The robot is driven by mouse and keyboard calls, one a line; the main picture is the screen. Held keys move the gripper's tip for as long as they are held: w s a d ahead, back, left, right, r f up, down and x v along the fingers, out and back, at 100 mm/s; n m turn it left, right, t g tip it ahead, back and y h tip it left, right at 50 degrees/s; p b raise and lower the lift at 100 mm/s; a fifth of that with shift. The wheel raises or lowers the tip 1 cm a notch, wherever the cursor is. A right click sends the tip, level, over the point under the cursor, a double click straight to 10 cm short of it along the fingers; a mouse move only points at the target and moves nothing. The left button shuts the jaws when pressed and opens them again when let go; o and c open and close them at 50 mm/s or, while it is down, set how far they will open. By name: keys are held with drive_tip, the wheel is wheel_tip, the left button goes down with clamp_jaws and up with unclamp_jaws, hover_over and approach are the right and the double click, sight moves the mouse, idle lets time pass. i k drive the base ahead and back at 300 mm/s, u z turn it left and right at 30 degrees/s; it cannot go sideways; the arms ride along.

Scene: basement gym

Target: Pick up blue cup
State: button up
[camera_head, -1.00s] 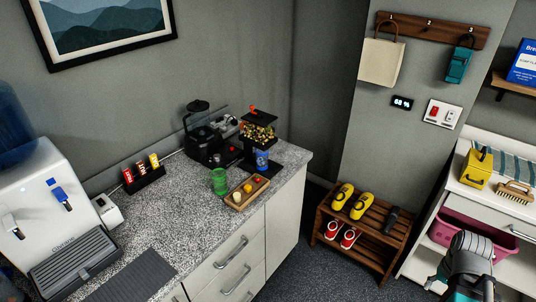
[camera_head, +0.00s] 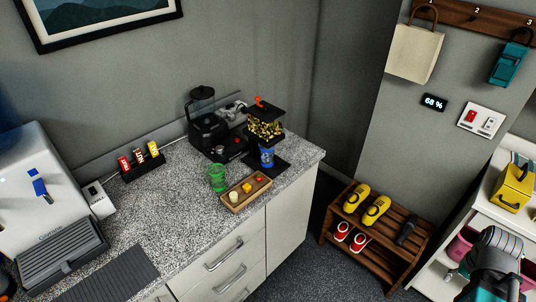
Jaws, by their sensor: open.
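The blue cup (camera_head: 267,158) is small and stands upright at the foot of a black dispenser (camera_head: 265,126) with a clear, coloured-filled hopper and an orange top. The cup is on or just in front of the dark mat (camera_head: 283,167), near the counter's right end. A green see-through cup (camera_head: 217,178) stands to its left. Part of my arm, teal and black, shows at the lower right edge, far from the cup. My gripper's fingers are not in view.
A wooden tray (camera_head: 236,200) with small coloured items lies in front of the cups. A black coffee machine (camera_head: 205,130) stands behind them. A shoe rack (camera_head: 385,265) stands on the floor right of the counter (camera_head: 185,222).

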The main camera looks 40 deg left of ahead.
sight(267, 155)
drive_tip(key=u, duration=1.1)
